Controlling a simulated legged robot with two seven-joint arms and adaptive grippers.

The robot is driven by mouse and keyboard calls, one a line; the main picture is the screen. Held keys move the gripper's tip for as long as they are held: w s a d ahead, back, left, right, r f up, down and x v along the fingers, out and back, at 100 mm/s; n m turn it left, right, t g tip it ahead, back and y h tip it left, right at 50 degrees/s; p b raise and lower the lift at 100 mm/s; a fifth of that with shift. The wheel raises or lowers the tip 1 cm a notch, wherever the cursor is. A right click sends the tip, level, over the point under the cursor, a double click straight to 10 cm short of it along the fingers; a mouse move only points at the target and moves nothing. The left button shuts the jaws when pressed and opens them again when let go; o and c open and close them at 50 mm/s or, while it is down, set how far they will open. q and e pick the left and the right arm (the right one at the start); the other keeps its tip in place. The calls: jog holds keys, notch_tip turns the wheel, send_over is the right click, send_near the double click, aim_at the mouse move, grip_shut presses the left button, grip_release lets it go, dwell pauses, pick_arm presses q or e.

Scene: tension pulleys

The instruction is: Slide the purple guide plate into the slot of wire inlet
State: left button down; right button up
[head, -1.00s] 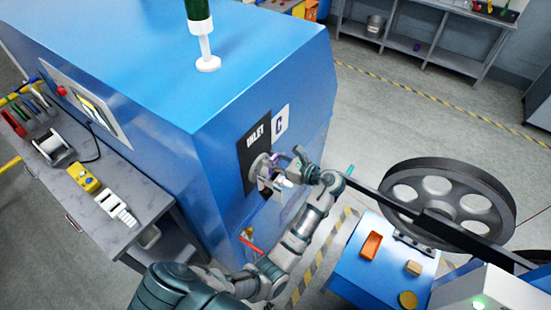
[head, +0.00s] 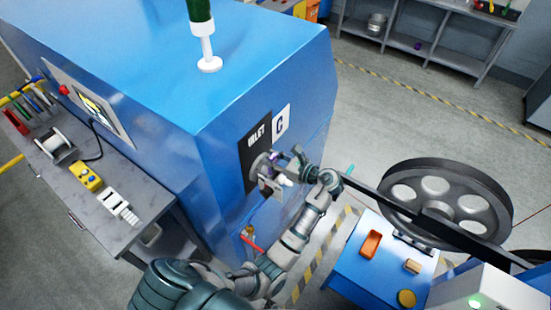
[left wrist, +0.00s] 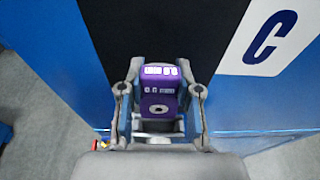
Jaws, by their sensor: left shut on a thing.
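The purple guide plate (left wrist: 160,92) shows between the two fingers of my left gripper (left wrist: 158,125) in the left wrist view. The gripper is shut on it. In the head view my left gripper (head: 272,178) is right at the wire inlet (head: 258,168), a round fitting on the black panel marked INLET. Only a small bit of purple shows there; the fingers cover the rest. I cannot tell how far the plate is in the slot, which is hidden. My right gripper is not in view.
The inlet is on the side of a big blue machine (head: 150,60). A dark spoked pulley wheel (head: 440,195) and a blue cart (head: 375,265) stand to the right. A grey bench (head: 105,190) with tools is at the left. Open floor (head: 420,120) lies beyond.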

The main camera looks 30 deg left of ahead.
pick_arm(q)
jog(key=shift+d+f, duration=0.2)
jog(key=shift+d, duration=0.55)
jog(key=shift+d+f, duration=0.2)
jog(key=shift+d, duration=0.1)
jog(key=shift+a, duration=0.1)
jog(key=shift+a+f, duration=0.1)
jog(key=shift+a, duration=0.4)
jog(key=shift+a+r, duration=0.2)
jog(key=shift+r, duration=0.05)
jog(key=shift+d+r, duration=0.1)
jog(key=shift+d, duration=0.05)
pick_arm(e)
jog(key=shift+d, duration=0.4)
pick_arm(q)
jog(key=shift+d+r, duration=0.15)
